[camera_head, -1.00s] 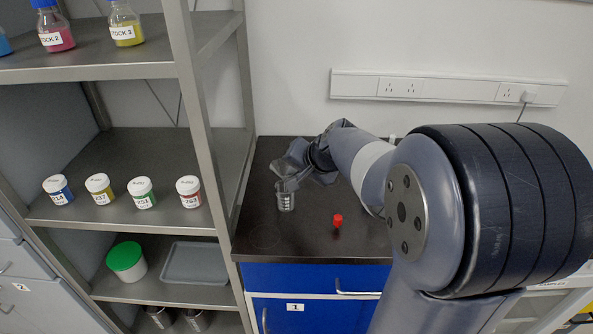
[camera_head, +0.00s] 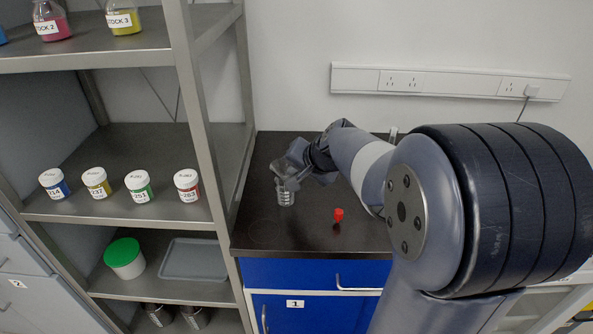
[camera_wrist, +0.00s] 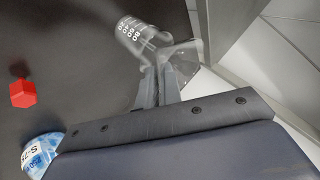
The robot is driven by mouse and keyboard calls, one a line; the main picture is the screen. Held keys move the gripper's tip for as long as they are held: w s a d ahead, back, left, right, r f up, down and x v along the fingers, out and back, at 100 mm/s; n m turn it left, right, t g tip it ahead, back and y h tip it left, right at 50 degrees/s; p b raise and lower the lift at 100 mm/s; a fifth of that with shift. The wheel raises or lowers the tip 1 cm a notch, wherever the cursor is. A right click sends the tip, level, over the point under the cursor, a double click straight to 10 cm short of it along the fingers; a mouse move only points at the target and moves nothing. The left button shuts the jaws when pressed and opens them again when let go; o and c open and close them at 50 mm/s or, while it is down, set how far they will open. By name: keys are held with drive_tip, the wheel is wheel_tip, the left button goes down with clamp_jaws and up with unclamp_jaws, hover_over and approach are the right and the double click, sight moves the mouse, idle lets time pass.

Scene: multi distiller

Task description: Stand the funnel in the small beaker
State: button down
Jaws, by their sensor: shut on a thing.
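The small clear beaker (camera_head: 286,198) stands on the dark bench top, with white graduations. It also shows at the top of the wrist view (camera_wrist: 132,34). My gripper (camera_wrist: 157,84) is shut on the clear funnel (camera_wrist: 178,54), whose see-through cone lies beside the beaker's mouth in the wrist view. In the head view my gripper (camera_head: 292,172) is right above the beaker, and funnel and fingers blur together there. The funnel overlaps the beaker's rim in the picture; I cannot tell whether its stem is inside.
A small red object (camera_head: 338,215) stands on the bench to the right of the beaker. A labelled bottle with blue contents (camera_wrist: 40,153) shows at the wrist view's lower left. A metal shelf post (camera_head: 205,120) rises left of the bench. The bench front is clear.

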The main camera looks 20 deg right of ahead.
drive_tip(key=shift+f+b, duration=0.4)
drive_tip(key=shift+f, duration=0.1)
drive_tip(key=c, duration=1.6)
unclamp_jaws()
drive_tip(key=shift+s, duration=0.1)
drive_tip(key=shift+c, duration=0.2)
drive_tip(key=shift+o, duration=0.6)
drive_tip(key=shift+f, duration=0.1)
drive_tip(key=shift+s, duration=0.1)
drive_tip(key=v, duration=1.1)
drive_tip(key=shift+r+p, duration=0.25)
drive_tip(key=shift+p, duration=0.15)
